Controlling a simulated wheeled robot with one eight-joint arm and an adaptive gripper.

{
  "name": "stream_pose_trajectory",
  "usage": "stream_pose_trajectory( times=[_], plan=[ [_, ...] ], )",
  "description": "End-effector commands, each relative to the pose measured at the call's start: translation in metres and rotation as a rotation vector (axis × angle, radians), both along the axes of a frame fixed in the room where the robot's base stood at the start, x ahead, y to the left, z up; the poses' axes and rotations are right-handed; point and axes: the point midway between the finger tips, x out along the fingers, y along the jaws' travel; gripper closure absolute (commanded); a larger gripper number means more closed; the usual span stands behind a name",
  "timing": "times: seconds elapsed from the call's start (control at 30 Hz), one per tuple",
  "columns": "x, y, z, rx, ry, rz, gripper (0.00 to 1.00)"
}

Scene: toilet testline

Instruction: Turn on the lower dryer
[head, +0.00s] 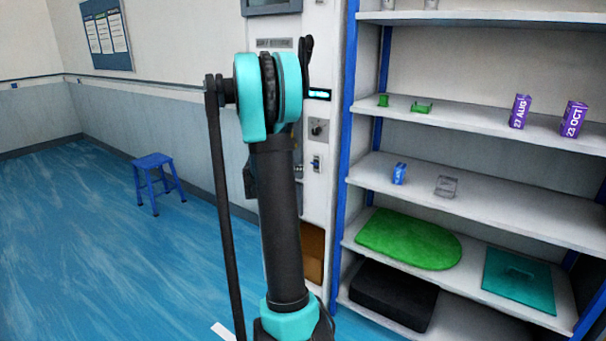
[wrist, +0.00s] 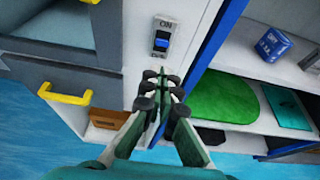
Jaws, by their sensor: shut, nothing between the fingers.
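The dryer unit is a tall white and grey cabinet (head: 321,205), partly hidden behind my arm in the head view. In the wrist view, a switch (wrist: 162,42) with a blue rocker sits on its white front panel (wrist: 131,48), with ON printed above it. A small switch (head: 316,162) also shows in the head view, below a round knob (head: 318,128). I cannot tell which way the rocker is set. My gripper (wrist: 155,80) is shut and empty, its fingertips just below the switch in the wrist view. Contact with the panel is not clear.
Yellow handles (wrist: 68,97) stick out from grey doors at the left in the wrist view. A shelf rack with blue posts (head: 349,120) stands close on the right, holding boxes and a green lid (head: 408,239). A blue stool (head: 155,178) stands on open floor at left.

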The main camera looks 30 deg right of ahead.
Motion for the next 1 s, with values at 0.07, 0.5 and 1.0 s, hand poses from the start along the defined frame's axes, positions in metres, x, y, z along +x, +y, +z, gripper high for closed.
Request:
stream_pose_trajectory(
  times=[0.07,0.5,1.0],
  plan=[
    [-0.002,0.007,0.007,0.000,-0.001,0.002,1.00],
    [-0.006,0.014,0.016,0.000,-0.001,0.000,1.00],
    [0.006,0.031,0.048,-0.144,0.045,0.143,1.00]
  ],
)
